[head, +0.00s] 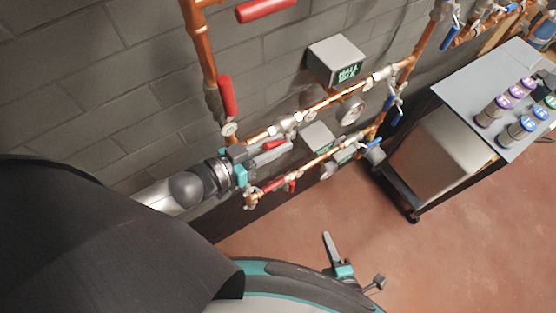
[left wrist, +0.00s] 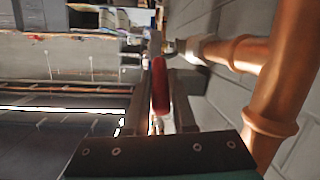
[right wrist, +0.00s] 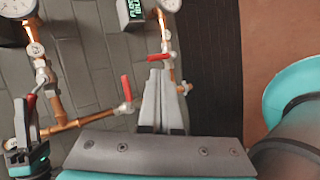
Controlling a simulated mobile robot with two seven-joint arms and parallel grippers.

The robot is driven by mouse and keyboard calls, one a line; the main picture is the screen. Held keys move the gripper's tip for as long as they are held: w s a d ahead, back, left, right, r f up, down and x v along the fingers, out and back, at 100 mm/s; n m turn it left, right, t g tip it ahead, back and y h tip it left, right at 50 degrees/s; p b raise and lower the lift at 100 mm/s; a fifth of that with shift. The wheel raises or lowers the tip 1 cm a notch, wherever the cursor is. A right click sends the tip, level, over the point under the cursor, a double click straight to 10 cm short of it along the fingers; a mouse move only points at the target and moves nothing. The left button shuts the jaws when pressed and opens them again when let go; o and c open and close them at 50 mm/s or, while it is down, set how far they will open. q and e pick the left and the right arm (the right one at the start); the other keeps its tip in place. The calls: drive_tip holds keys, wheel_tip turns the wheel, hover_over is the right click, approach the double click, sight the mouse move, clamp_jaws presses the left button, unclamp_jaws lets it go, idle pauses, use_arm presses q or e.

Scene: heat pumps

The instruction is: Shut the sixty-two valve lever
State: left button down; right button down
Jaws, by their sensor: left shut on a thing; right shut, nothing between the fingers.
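My left gripper (head: 268,155) is at the copper pipes on the wall, shut on a red valve lever (head: 275,144). In the left wrist view the red lever (left wrist: 160,86) lies lengthwise between the two fingers (left wrist: 162,100). In the right wrist view this lever (right wrist: 36,92) shows at the left, beside my left gripper's teal and black body. A round tag (right wrist: 35,50) hangs on the pipe above it; I cannot read its number surely. My right gripper (head: 328,243) is shut and empty, low over the floor; its fingers (right wrist: 158,100) are together in the right wrist view.
Other red levers (head: 228,95) and blue levers (head: 397,110) sit on nearby copper pipes. Grey display boxes (head: 336,58) and gauges (head: 351,110) crowd the wall. A grey cart (head: 470,75) with several coloured-topped cylinders stands at the right. The red-brown floor (head: 440,250) is open.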

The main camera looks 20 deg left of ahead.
drive_tip(key=a+r+n+t+y, duration=0.1)
drive_tip(key=a+r+n+y, duration=0.8)
drive_tip(key=r+n, duration=0.6)
drive_tip(key=w+a+r+h, duration=0.1)
drive_tip(key=w+a+r, duration=0.3)
drive_tip(key=w+a, duration=0.4)
drive_tip(key=shift+w+n, duration=0.2)
drive_tip(key=shift+n, duration=0.2)
drive_tip(key=shift+d+r, duration=0.1)
drive_tip(key=shift+r, duration=0.15)
